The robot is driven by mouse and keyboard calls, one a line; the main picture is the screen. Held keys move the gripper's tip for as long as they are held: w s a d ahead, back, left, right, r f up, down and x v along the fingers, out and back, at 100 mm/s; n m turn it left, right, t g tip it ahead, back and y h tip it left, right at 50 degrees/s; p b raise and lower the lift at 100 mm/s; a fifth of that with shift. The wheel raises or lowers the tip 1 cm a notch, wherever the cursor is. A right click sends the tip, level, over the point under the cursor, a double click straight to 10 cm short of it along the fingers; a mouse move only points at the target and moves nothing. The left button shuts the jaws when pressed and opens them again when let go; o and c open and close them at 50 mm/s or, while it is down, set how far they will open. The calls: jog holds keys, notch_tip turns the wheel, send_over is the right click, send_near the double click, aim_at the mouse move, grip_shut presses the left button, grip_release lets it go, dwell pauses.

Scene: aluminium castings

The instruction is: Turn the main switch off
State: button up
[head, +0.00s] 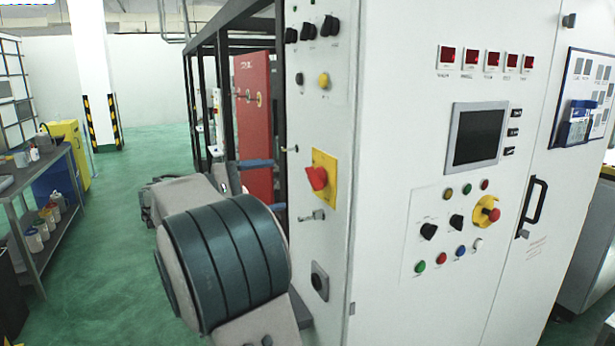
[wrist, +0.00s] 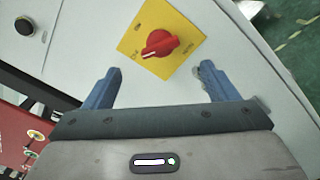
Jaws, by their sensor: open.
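The main switch is a red rotary knob (head: 317,178) on a yellow plate (head: 325,160), set on the narrow side face of the white cabinet. The red knob (wrist: 159,43) also shows in the wrist view, tilted, with the yellow plate (wrist: 180,22) behind it and small markings too blurred to read fully. My gripper (wrist: 158,78) is open, its two blue fingers on either side below the knob and apart from it. Nothing is between the fingers. In the head view my arm covers much of the area left of the switch, and blue fingers (head: 257,163) show beside the cabinet edge.
The white cabinet (head: 400,90) carries a screen (head: 478,137), several buttons and a red emergency stop (head: 488,214). A key (head: 312,215) sticks out below the switch. A red panel (head: 255,125) stands in the dark frame behind. The green floor at left is open.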

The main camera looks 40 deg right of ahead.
aim_at(310, 179)
jog(key=p+x, duration=0.1)
jog(key=x, duration=0.8)
jog(key=shift+d+p, duration=0.25)
jog(key=shift+p, duration=0.05)
